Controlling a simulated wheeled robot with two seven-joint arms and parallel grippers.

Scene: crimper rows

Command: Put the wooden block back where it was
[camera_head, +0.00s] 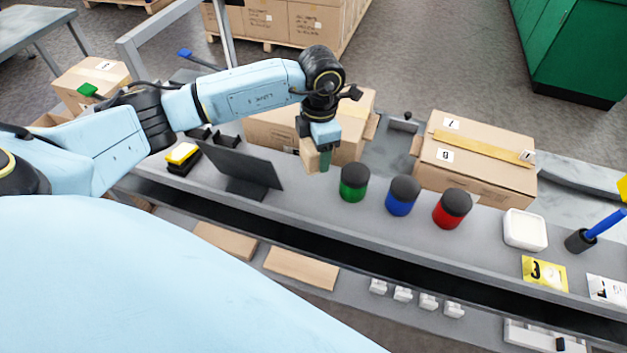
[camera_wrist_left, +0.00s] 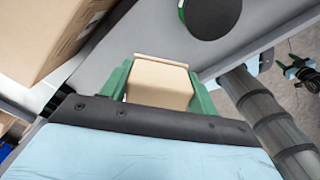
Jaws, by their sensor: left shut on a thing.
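The wooden block (camera_head: 311,157) is a light tan block held by my left gripper (camera_head: 318,157), which is shut on it. In the left wrist view the block (camera_wrist_left: 158,84) sits between the two green fingers of my left gripper (camera_wrist_left: 160,88). In the head view one green finger covers part of the block. The gripper is over the grey bench, just left of the green jar and in front of an open cardboard box. I cannot tell whether the block touches the bench. My right gripper does not show.
Green (camera_head: 354,183), blue (camera_head: 402,196) and red (camera_head: 452,208) jars with black lids stand in a row. A dark monitor (camera_head: 240,166) is left of my gripper. An open box (camera_head: 272,132) and a taped box (camera_head: 474,163) stand behind. A white tray (camera_head: 525,230) is at right.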

